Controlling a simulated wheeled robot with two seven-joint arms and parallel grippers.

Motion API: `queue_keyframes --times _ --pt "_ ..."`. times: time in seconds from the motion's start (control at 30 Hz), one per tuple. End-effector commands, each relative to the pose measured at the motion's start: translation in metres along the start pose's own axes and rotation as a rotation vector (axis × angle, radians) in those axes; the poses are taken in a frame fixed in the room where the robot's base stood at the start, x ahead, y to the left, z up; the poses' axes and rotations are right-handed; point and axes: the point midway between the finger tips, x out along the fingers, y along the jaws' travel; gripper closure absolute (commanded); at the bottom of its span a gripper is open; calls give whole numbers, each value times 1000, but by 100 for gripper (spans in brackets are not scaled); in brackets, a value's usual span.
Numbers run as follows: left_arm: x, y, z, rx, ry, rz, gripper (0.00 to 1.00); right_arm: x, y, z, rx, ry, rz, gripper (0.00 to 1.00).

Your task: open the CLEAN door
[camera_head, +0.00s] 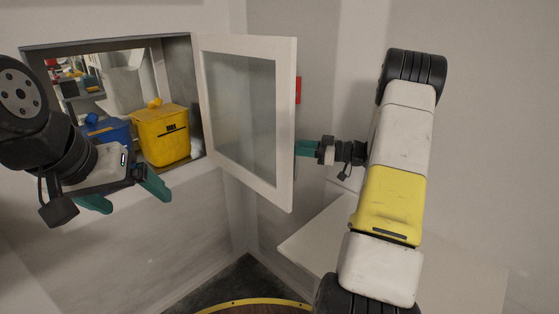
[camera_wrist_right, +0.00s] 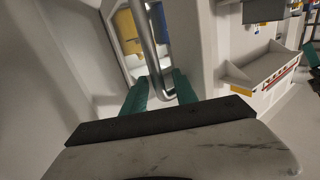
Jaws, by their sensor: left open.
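The white-framed door (camera_head: 286,130) with a glass pane stands swung out from the wall hatch, on the hatch's right side. No CLEAN lettering is readable. My right gripper (camera_head: 308,148) is at the door's outer edge, its fingers partly hidden behind the frame. In the right wrist view, a metal bar handle (camera_wrist_right: 148,45) runs down and bends between the green fingertips of my right gripper (camera_wrist_right: 160,88). The fingers look apart, with space beside the bar. My left gripper (camera_head: 128,194) is open and empty in front of the hatch's lower edge.
A yellow bin (camera_head: 163,140) and a blue bin (camera_head: 108,130) stand inside the hatch (camera_head: 110,43). A red item (camera_head: 298,90) shows behind the door. A pale ledge (camera_head: 310,240) lies below the door. The wrist view shows a white tray (camera_wrist_right: 262,68) at right.

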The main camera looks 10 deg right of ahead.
Motion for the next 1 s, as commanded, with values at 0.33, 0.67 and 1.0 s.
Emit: queue_keyframes --times 0.33,0.67,1.0 --pt "0 0 0 0 1 0 10 -15 -88 -18 -7 24 2 64" --pt "0 0 0 0 0 0 10 -23 -147 -21 -7 21 0 64" --pt "0 0 0 0 0 0 10 -24 -157 -21 -8 21 -2 64"
